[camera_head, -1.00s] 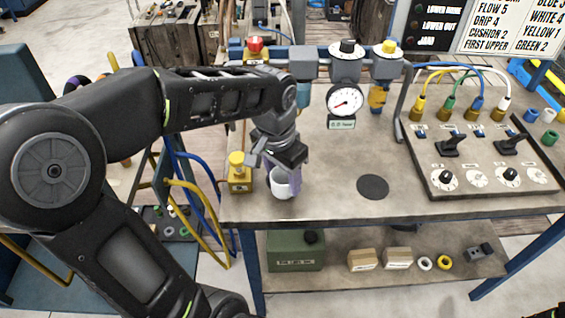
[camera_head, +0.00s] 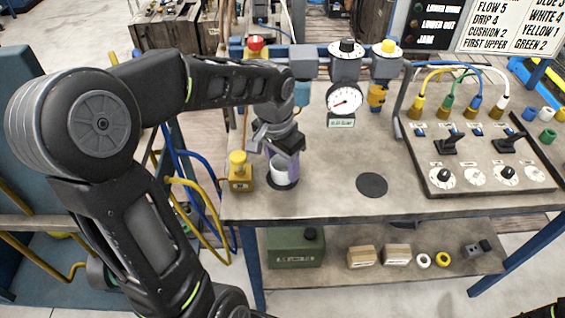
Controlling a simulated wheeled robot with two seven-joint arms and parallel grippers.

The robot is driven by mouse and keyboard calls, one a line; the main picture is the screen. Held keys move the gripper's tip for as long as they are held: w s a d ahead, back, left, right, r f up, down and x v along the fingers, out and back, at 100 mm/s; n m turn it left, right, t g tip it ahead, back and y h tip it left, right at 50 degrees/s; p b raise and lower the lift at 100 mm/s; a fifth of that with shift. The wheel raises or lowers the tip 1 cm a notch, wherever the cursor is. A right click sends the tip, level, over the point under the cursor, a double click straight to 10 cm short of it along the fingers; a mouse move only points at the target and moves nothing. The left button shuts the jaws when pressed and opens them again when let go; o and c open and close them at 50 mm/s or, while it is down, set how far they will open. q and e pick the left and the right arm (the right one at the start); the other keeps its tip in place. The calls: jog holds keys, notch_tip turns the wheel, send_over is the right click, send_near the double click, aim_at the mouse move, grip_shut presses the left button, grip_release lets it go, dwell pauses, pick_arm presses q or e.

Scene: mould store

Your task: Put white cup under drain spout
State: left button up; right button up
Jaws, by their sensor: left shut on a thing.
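The white cup (camera_head: 279,172) is at the left of the workbench (camera_head: 330,205). My left gripper (camera_head: 283,158) is shut on it from above, and the fingers hide part of the cup. The cup appears raised a little above a dark round spot (camera_head: 284,186). I cannot tell which is the drain spout. A second dark round spot (camera_head: 372,186) lies bare on the bench, right of the cup.
A yellow-topped block (camera_head: 240,172) stands close left of the cup. A pressure gauge (camera_head: 344,100) hangs at the back centre. A control panel (camera_head: 480,160) with levers and cables fills the right. The bench middle is clear.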

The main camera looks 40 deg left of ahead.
pick_arm(q)
jog(key=shift+f, duration=0.2)
jog(key=o, duration=1.3)
jog(key=r, duration=0.4)
jog(key=s+r, duration=0.1)
jog(key=r, duration=0.7)
jog(key=shift+s+r, duration=0.15)
jog(key=shift+s, duration=0.05)
jog(key=shift+a, duration=0.1)
